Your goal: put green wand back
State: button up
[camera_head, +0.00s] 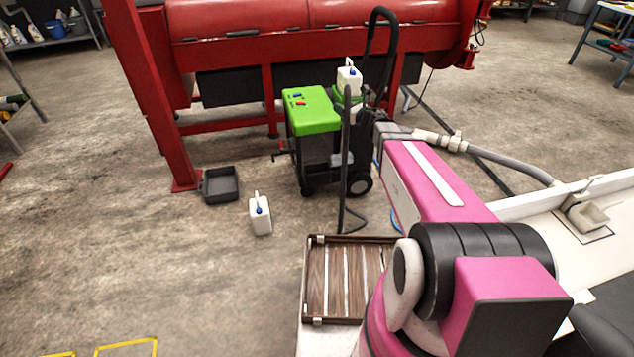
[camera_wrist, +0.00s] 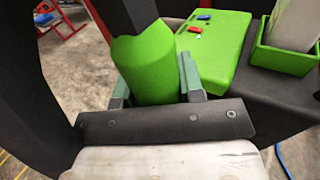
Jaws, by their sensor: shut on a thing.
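The green wand (camera_wrist: 155,68) fills the space between the two fingers of my gripper (camera_wrist: 154,82) in the wrist view. A thick green section is held, and a black part rises above it. My gripper is shut on it. In the head view, my gripper is beside the pressure-washer cart (camera_head: 312,110), at its right. A dark upright rod (camera_head: 345,150) shows there in front of the cart; I cannot tell if it is part of the wand. The wand's green section cannot be made out in the head view.
The cart's green top (camera_wrist: 220,45) carries small red and blue pieces. A white jug (camera_head: 348,80) stands in the cart's green holder. Another white jug (camera_head: 260,215) and a grey tray (camera_head: 220,185) are on the floor. A red machine (camera_head: 300,25) is behind.

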jog(key=w+a+f+t+h, duration=0.1)
jog(key=w+a+f, duration=0.65)
jog(key=a, duration=0.35)
jog(key=shift+m, duration=0.4)
jog(key=shift+s+a+f, duration=0.1)
jog(key=shift+s+f, duration=0.05)
jog(key=shift+f, duration=5.3)
jog(key=o, duration=1)
